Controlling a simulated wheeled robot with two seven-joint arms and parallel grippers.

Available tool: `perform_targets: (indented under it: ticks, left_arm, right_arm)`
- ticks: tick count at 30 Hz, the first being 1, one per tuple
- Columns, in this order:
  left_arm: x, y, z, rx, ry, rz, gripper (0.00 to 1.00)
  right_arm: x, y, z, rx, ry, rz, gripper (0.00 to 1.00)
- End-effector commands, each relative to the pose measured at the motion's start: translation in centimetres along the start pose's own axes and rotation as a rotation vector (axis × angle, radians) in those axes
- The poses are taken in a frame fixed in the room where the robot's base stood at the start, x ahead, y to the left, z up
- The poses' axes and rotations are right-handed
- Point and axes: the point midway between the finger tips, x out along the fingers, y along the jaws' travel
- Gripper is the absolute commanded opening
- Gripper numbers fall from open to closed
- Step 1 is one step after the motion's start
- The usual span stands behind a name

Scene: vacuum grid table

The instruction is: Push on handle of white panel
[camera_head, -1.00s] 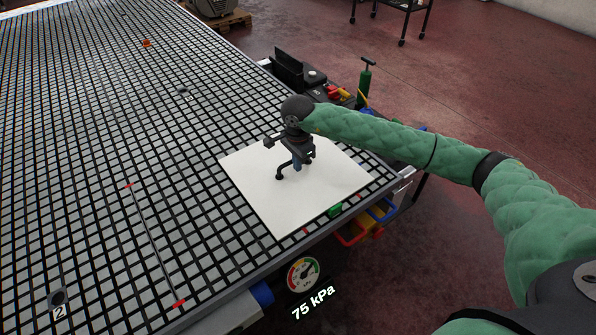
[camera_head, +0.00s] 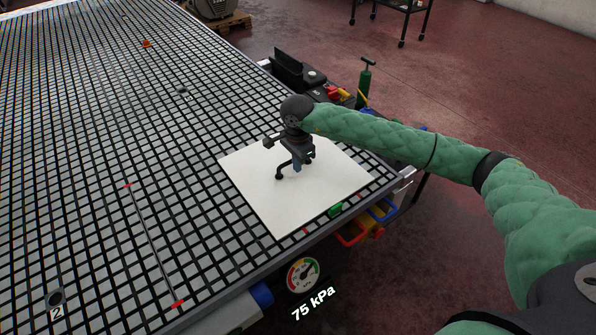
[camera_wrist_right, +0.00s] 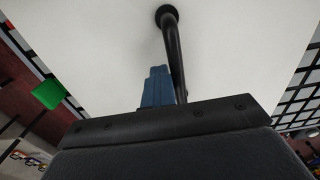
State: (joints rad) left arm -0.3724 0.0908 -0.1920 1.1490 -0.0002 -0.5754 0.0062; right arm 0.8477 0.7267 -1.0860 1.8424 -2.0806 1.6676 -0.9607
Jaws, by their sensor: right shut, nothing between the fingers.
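The white panel (camera_head: 275,208) lies flat on the black grid table near its right edge. Its black handle (camera_head: 283,173) stands up from the middle of the panel, partly hidden by my right gripper (camera_head: 297,167). My right gripper points down over the panel with its blue fingers shut and nothing between them. In the right wrist view the blue fingers (camera_wrist_right: 159,88) are beside the black handle bar (camera_wrist_right: 174,50), very close to it; I cannot tell whether they touch. My left gripper is not in view.
The grid table (camera_head: 90,140) is largely clear to the left. A green block (camera_head: 335,210) sits at the panel's near right edge. A pressure gauge (camera_head: 303,275) reads 75 kPa at the table's front. A green pump (camera_head: 365,85) stands beyond the right edge.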

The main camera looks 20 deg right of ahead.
Motion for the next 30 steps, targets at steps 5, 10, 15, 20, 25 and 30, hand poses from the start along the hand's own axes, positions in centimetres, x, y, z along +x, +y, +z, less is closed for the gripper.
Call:
perform_targets:
  ticks: [5, 10, 15, 20, 25, 30]
  left_arm:
    - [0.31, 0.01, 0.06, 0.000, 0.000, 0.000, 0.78]
    - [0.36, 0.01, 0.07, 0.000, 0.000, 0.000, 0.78]
    - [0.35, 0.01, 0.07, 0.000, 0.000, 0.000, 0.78]
    - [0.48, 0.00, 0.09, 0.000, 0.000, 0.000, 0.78]
    - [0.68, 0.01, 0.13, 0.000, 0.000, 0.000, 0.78]
    - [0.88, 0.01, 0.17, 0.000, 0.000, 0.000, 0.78]
  right_arm:
    - [0.00, -0.26, -0.11, 0.002, 0.001, -0.005, 0.00]
    - [-0.11, -0.33, -0.13, 0.003, 0.001, -0.006, 0.00]
    - [-0.17, -0.37, -0.15, 0.004, 0.001, -0.007, 0.00]
    - [-0.18, -0.40, -0.17, 0.004, 0.001, -0.009, 0.00]
    - [-0.20, -0.41, -0.18, 0.004, 0.001, -0.009, 0.00]
    - [-0.22, -0.40, -0.18, 0.004, 0.001, -0.010, 0.00]
